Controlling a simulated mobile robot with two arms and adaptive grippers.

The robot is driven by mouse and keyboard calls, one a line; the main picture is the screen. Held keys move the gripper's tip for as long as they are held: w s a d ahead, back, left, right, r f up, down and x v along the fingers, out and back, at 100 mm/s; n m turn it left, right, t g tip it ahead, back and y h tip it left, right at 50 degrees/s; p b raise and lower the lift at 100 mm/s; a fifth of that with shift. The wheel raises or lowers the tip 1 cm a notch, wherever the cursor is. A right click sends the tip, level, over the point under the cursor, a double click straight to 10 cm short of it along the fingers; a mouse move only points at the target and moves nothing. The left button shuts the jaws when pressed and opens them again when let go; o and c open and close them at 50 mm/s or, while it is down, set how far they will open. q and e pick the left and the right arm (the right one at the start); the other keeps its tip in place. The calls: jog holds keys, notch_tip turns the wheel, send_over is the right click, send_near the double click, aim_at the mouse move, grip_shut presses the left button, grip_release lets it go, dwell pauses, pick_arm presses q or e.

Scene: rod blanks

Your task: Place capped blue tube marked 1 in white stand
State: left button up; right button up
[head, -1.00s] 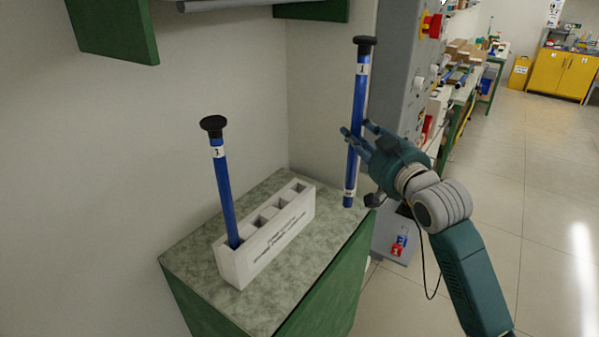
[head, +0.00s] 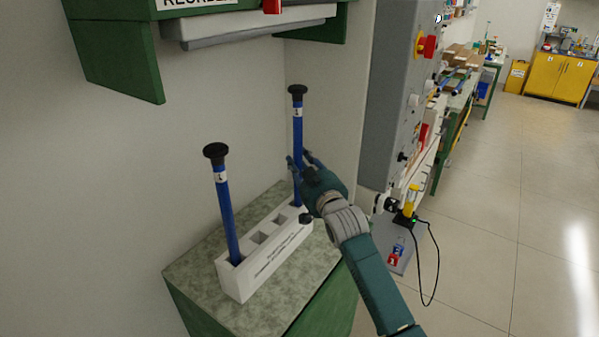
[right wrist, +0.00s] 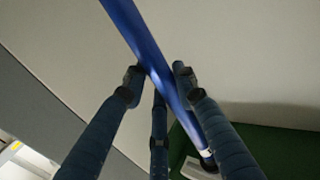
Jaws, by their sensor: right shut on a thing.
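A blue tube with a black cap and a white label (head: 298,125) stands nearly upright in my right gripper (head: 299,168). My right gripper is shut on it at its lower half. The tube's lower end is at the far end of the white stand (head: 262,274); I cannot tell whether it is inside a slot or just above it. A second capped, labelled blue tube (head: 225,205) leans slightly in the stand's nearest slot. My left gripper is out of view.
The stand's middle slots are empty. It sits on a speckled top of a green cabinet (head: 205,285) against the wall. A grey machine panel (head: 397,100) stands to the right. A green shelf (head: 115,60) hangs above.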

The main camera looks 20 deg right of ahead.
jog(key=f, duration=0.2)
jog(key=f+p, duration=0.1)
jog(key=f, duration=0.1)
jog(key=shift+w+a+f, duration=0.15)
jog(key=shift+a+f, duration=0.05)
jog(key=shift+f, duration=0.15)
jog(key=o, duration=1.2)
jog(key=shift+c, duration=0.2)
jog(key=s+b, duration=0.2)
jog(key=s, duration=1)
jog(key=shift+d, duration=0.3)
